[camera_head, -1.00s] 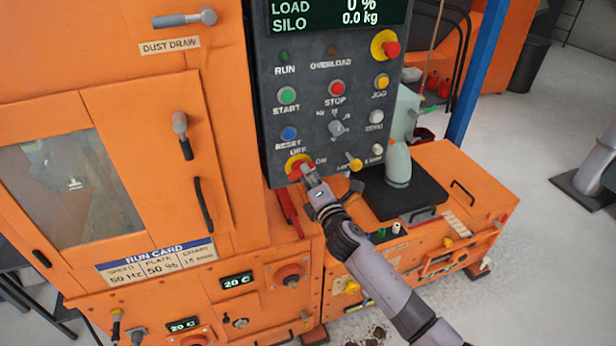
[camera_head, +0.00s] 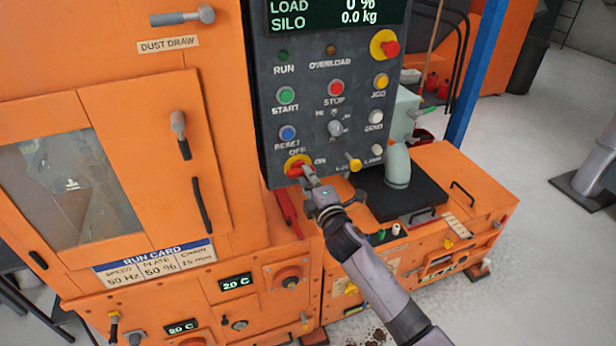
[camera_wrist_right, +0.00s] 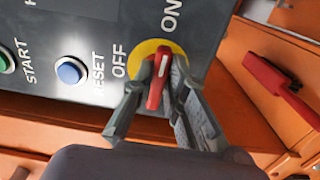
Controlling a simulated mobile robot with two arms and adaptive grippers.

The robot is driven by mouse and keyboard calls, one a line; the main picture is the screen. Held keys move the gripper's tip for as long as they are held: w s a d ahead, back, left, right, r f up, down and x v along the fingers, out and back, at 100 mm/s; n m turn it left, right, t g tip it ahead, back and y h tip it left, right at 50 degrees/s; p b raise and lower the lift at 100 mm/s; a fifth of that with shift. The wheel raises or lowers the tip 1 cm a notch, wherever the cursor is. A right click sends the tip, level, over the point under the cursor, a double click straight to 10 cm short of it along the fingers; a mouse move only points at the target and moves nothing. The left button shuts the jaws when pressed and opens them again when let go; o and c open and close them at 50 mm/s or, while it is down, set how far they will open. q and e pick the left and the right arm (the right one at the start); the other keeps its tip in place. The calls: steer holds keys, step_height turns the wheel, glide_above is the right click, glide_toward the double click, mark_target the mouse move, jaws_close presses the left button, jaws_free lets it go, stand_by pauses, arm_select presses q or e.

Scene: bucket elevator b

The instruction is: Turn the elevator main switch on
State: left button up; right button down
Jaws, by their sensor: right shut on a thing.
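The main switch is a red handle on a yellow round plate (camera_head: 291,161), low on the dark control panel, with OFF above it and ON at its right. In the right wrist view the red handle (camera_wrist_right: 157,84) stands between my two fingers, its long axis running roughly toward the ON label. My right gripper (camera_head: 308,175) is shut on this handle, and its fingers hide part of the plate. It also shows in the right wrist view (camera_wrist_right: 160,76). My left gripper is not in view.
The control panel (camera_head: 267,110) carries START (camera_head: 287,95), STOP (camera_head: 336,88) and RESET (camera_head: 288,133) buttons, plus a red mushroom button (camera_head: 391,47). A red lever (camera_wrist_right: 278,88) shows beyond the panel edge.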

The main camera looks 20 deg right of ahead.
steer(key=shift+f, duration=0.1)
steer(key=c, duration=1.6)
jaws_free()
steer(key=shift+s, duration=0.1)
steer(key=s, duration=1.1)
steer(key=shift+s+d, duration=0.25)
steer(key=shift+s, duration=0.15)
